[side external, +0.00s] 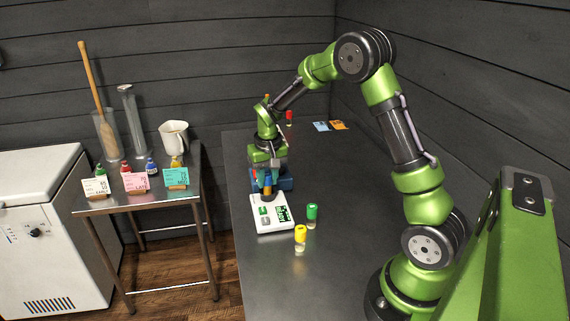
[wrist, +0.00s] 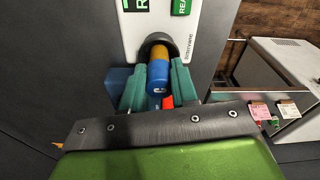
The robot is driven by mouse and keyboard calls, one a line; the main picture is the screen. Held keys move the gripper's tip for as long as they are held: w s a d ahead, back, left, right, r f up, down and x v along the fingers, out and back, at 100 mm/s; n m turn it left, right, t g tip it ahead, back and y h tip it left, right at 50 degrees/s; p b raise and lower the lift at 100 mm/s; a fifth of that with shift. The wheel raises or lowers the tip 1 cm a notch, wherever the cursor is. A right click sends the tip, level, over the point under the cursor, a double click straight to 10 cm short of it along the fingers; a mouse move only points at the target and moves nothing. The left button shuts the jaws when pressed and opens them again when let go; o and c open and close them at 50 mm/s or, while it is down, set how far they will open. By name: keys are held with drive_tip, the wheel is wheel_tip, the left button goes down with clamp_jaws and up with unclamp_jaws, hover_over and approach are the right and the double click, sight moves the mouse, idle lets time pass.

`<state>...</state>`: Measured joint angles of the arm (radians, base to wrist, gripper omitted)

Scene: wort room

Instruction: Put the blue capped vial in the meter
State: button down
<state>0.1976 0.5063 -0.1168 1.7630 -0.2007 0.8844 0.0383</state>
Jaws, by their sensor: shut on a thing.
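The blue capped vial (wrist: 159,77) is between my gripper's teal fingers (wrist: 159,70) in the wrist view, its amber body pointing at the dark round well of the white meter (wrist: 187,38). The vial's lower end overlaps the well; how deep it sits is hidden. In the side view my gripper (side external: 267,180) is over the back part of the meter (side external: 272,224), which has a green display. The vial is small and partly covered there.
A blue rack (side external: 286,183) stands just behind the meter, close to my gripper. A green capped vial (side external: 312,212) and a yellow capped vial (side external: 300,234) stand to the meter's right. A red capped vial (side external: 289,117) is farther back. The bench front is clear.

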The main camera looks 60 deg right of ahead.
drive_tip(key=shift+f, duration=0.2)
drive_tip(key=shift+f, duration=0.15)
drive_tip(key=c, duration=0.9)
unclamp_jaws()
drive_tip(key=shift+o, duration=0.2)
wheel_tip(320, 180, up, 12)
drive_tip(key=s, duration=0.1)
drive_tip(key=s+a+r+n+t+y, duration=0.1)
drive_tip(key=s+a+r+t, duration=0.2)
drive_tip(key=s+a, duration=0.5)
drive_tip(key=s+a+r+n+t+y, duration=0.1)
drive_tip(key=s+a+r+t, duration=0.2)
drive_tip(key=s+a, duration=0.6)
drive_tip(key=shift+s+r+n+y, duration=0.15)
drive_tip(key=shift+s+n+y, duration=0.25)
drive_tip(key=shift+s, duration=0.45)
